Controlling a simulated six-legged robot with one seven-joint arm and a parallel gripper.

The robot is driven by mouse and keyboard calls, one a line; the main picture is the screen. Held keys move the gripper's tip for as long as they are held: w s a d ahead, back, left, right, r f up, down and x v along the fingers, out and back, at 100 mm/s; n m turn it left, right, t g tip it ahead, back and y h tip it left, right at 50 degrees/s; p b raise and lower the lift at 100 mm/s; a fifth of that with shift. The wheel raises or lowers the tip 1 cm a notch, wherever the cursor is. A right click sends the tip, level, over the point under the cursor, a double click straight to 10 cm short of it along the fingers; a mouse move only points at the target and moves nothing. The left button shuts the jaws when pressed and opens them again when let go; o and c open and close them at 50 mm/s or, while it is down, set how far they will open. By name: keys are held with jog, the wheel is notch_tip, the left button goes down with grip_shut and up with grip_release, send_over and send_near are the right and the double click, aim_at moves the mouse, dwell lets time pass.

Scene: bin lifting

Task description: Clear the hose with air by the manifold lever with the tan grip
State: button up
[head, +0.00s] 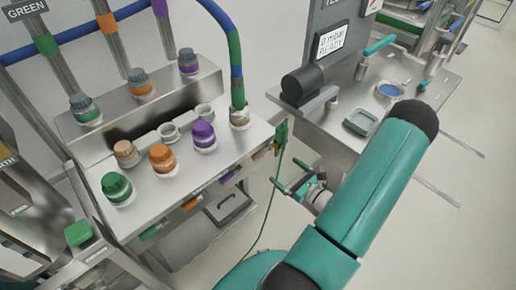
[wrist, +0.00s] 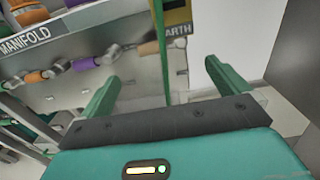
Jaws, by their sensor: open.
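My gripper (head: 288,174) hangs open and empty right of the steel bench in the head view. In the wrist view my gripper (wrist: 161,72) shows two teal fingers spread apart. Beyond them, at the upper left, is a metal panel labelled MANIFOLD (wrist: 25,40). It carries an orange grip (wrist: 36,76), a purple grip (wrist: 83,63) and, rightmost, a tan grip (wrist: 148,47), apart from my fingers. The blue hose (head: 215,12) with green and blue bands comes down to a fitting on the bench in the head view.
Several jars with coloured lids, including an orange one (head: 163,158), stand on the bench (head: 150,190). A display (head: 332,38) reads 0 mbar READY above the right bench (head: 345,135). A green clamp (head: 281,135) with a thin cable hangs near my gripper. An EARTH sign (wrist: 177,30) adjoins the manifold.

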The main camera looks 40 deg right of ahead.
aim_at(263, 152)
jog(key=w, duration=1.3)
jog(key=shift+w, duration=0.1)
jog(key=c, duration=1.2)
jog(key=shift+o, duration=0.2)
